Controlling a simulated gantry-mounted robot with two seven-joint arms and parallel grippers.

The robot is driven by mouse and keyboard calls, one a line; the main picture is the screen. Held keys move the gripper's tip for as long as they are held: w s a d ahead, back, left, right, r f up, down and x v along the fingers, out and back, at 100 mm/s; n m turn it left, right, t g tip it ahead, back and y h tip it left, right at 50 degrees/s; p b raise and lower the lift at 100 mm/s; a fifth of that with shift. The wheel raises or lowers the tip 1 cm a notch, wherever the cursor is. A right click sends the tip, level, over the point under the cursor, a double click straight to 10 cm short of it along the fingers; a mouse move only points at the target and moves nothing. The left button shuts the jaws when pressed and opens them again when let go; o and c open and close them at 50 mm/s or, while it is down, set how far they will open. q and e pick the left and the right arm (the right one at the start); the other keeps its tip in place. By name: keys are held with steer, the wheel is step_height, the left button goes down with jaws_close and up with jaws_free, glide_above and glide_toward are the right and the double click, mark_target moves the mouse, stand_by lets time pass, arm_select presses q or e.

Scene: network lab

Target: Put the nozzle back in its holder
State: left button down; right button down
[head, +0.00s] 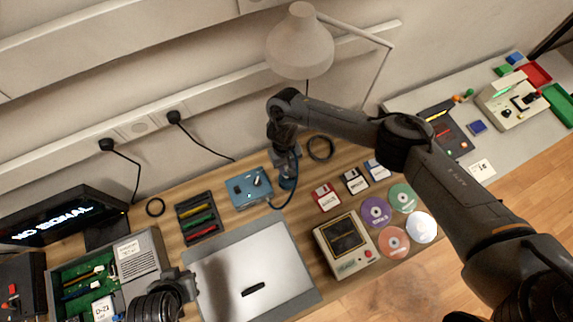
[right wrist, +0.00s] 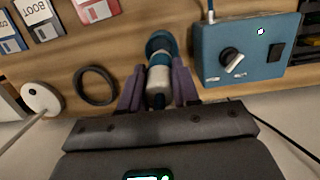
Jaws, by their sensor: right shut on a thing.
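My right gripper (head: 287,178) is low over the wooden bench, just right of the blue station. In the right wrist view its purple fingers (right wrist: 158,90) are shut on the nozzle (right wrist: 158,76), a pale cylinder with a dark end and a teal part beyond. A teal round rim (right wrist: 159,42) shows at its far end; I cannot tell whether this is the holder or part of the nozzle. In the head view the arm mostly hides the nozzle. My left gripper (head: 170,282) is at the lower left, its fingers unclear.
The blue station (head: 249,189) with a knob and a cable stands close beside the right gripper. A black ring (head: 320,148) lies on the other side. Floppy disks, discs (head: 376,212) and a beige device (head: 346,246) lie to the right.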

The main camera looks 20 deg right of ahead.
steer(key=shift+f, duration=0.35)
steer(key=shift+f+b, duration=1.2)
steer(key=shift+f, duration=0.4)
steer(key=shift+f+b, duration=0.6)
steer(key=shift+f, duration=0.35)
steer(key=shift+p, duration=0.3)
steer(key=shift+f, duration=0.1)
steer(key=shift+f, duration=0.45)
stand_by(0.7)
